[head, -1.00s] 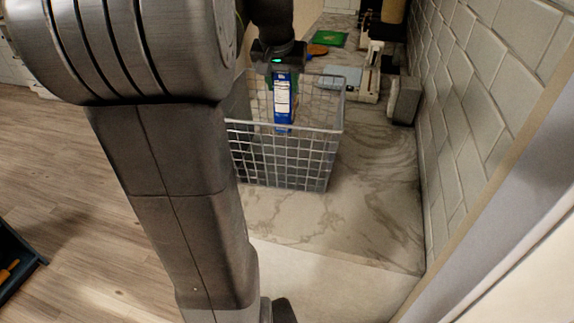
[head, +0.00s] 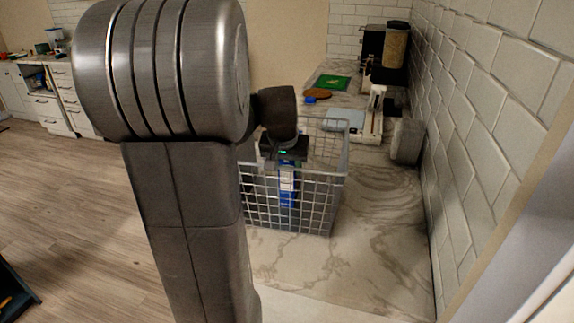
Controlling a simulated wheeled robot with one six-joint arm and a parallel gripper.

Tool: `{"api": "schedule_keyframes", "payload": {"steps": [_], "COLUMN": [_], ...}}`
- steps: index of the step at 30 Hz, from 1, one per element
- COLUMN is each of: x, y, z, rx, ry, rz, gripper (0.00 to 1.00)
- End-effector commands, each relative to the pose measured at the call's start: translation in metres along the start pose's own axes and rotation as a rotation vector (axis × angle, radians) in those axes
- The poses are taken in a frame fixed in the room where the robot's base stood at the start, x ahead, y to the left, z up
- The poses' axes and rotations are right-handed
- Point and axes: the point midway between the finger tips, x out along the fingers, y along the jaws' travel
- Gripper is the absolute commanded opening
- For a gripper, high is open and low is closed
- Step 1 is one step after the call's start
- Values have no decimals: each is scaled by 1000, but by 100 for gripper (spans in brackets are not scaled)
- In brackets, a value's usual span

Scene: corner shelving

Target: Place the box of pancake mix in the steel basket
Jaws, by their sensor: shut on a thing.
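The steel basket (head: 327,207) is a wire-mesh basket standing on the marble counter, partly hidden on its left by my arm. The blue and white box of pancake mix (head: 287,190) is upright inside the basket, seen through the front mesh. My gripper (head: 286,160) is shut on the top of the box, at about the height of the basket's rim. The fingertips are hard to make out. I cannot tell whether the bottom of the box touches the basket floor.
A tiled wall (head: 475,120) runs along the right. A grey block (head: 407,141) stands by it behind the basket. A white appliance (head: 369,125), a green board (head: 332,82) and a coffee machine (head: 384,55) are farther back. The marble counter (head: 345,265) in front is clear.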

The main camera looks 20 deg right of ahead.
Motion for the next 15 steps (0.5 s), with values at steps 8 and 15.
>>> {"api": "schedule_keyframes", "payload": {"steps": [8, 15], "x": [2, 2], "y": [0, 0], "z": [1, 1], "rx": [0, 0], "ry": [0, 0], "rz": [0, 0], "gripper": [49, 63]}}
